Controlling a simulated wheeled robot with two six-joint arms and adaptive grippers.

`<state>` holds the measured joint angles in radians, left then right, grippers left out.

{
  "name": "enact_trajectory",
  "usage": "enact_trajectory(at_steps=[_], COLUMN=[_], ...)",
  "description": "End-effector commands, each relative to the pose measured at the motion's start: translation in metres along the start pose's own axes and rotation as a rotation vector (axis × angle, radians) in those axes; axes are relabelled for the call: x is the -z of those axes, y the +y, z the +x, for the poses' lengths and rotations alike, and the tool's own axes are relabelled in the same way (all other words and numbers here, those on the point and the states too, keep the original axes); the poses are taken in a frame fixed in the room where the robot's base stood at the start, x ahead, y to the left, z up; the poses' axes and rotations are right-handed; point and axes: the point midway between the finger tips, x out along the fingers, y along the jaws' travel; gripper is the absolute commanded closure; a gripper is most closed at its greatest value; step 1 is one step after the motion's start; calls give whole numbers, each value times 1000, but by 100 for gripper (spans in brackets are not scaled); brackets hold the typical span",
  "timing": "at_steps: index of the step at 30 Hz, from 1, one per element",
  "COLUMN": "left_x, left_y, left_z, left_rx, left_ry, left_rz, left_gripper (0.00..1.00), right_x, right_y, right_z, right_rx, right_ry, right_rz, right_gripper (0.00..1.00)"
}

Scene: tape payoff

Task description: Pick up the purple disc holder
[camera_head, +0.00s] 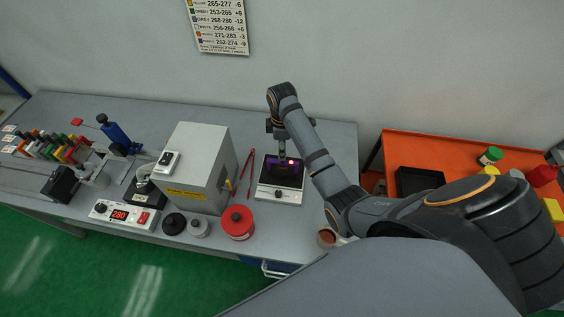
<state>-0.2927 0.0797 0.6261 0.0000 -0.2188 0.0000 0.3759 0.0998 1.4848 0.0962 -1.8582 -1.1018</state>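My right gripper (283,154) points down over a small white-framed device (278,194) with a dark top. A purple patch (280,171) shows on that dark top, just below the fingertips. I cannot tell whether this patch is the purple disc holder or a glow. A small pinkish-red light shines beside the fingertips. The fingers are too small to show whether they are open or shut, or touching anything. A rack with several coloured holders (52,147) stands at the far left; no purple one is clear there. My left gripper is not in view.
A grey box (194,168) and red tongs (246,170) stand left of the device. A red round container (238,222) and a controller reading 280 (122,214) are near the front edge. An orange table (401,149) with a black tray (419,181) is at right.

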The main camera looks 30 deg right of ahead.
Motion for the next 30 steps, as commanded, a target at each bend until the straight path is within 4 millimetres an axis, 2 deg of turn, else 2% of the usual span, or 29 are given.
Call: enact_trajectory(at_steps=[2,5,9,12,15,25,30], left_x=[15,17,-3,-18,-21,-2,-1], left_y=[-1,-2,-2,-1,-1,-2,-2], left_z=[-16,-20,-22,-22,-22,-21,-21], left_rx=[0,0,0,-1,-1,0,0], left_ry=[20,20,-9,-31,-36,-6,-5], left_rz=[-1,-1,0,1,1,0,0], left_gripper=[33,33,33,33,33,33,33], right_x=[-2,-2,-1,-1,-1,-1,-1], right_y=[-3,-3,-2,-2,-2,-2,-2], right_z=[9,28,42,44,44,44,43], right_rx=[9,7,4,3,3,3,2], right_ry=[-4,-3,-1,-1,-1,-1,-1], right_rz=[0,0,0,0,0,0,0], right_gripper=[55,55,55,55,55,100,100])
